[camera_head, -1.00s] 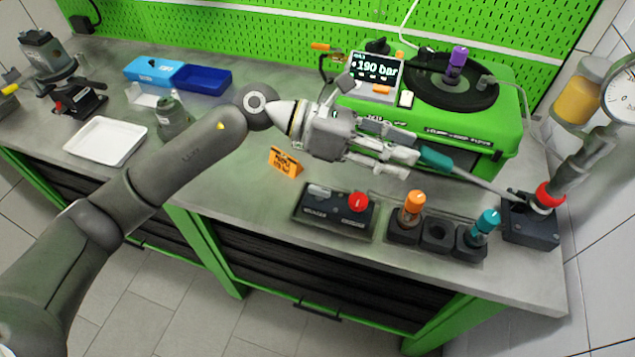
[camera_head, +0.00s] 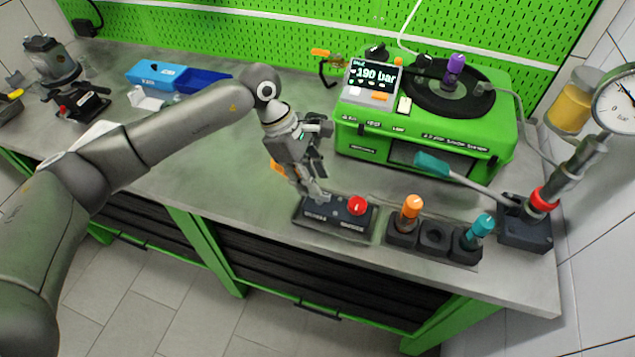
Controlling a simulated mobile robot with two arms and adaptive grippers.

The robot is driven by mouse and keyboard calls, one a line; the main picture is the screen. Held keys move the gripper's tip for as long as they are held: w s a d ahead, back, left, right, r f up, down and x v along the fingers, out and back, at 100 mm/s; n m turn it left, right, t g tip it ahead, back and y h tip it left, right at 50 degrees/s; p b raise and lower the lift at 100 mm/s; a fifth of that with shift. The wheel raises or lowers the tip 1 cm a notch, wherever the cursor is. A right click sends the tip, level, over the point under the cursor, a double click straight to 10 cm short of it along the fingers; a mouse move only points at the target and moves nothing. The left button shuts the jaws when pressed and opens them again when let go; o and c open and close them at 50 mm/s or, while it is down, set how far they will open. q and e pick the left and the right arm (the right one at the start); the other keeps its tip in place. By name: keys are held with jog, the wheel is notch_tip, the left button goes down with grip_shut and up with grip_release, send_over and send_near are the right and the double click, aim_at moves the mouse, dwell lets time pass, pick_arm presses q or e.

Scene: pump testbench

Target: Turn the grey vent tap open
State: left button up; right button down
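The black valve box (camera_head: 335,222) lies near the bench's front edge, with a red knob (camera_head: 357,205) on its right half. The grey vent tap, seen earlier on the box's left half, is now mostly or wholly hidden behind my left gripper (camera_head: 318,197). That gripper points down, with its fingertips at the tap's place. I cannot tell whether the fingers are closed on the tap or only beside it. My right gripper is not in view. The display (camera_head: 375,77) reads 190 bar.
Right of the box stand an orange-handled tool (camera_head: 411,207) and a teal-topped tool (camera_head: 481,226) in black holders. A pump lever with a teal handle (camera_head: 432,165) reaches over the bench. The green test unit (camera_head: 425,140) stands behind. An orange sign is partly hidden by my gripper.

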pick_arm(q)
jog(key=shift+p+x, duration=0.45)
jog(key=shift+x, duration=1.55)
grip_shut()
